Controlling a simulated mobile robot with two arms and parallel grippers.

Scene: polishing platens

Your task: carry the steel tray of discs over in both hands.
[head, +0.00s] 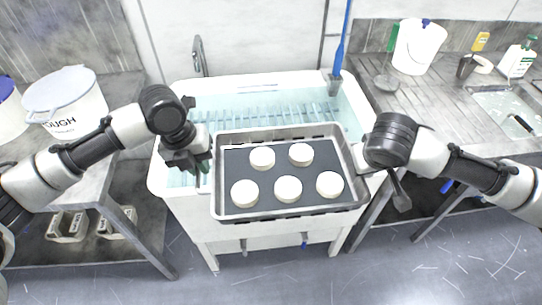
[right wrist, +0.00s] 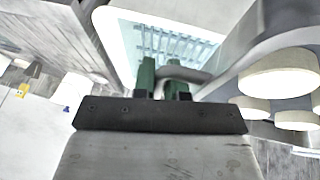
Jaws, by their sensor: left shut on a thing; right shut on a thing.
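The steel tray (head: 325,131) has a dark liner and several round cream discs (head: 288,189) lying flat on it, spaced apart. It is held about level in front of and partly over the white sink basin. My left gripper (head: 205,163) is shut on the tray's left end. My right gripper (head: 361,160) is shut on the tray's right end; its grip is partly hidden by the wrist in the head view. In the right wrist view, its green fingertips (right wrist: 164,82) close around the tray's grey handle (right wrist: 190,75), with several discs (right wrist: 280,72) beyond.
The water-filled basin (head: 160,180) with a rack (head: 265,112) stands behind the tray. A blue-handled brush (head: 340,50) rises at its back right. A bench with a lidded tub (head: 68,100) is at left. A counter with a white bucket (head: 418,48) is at right. The floor in front is clear.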

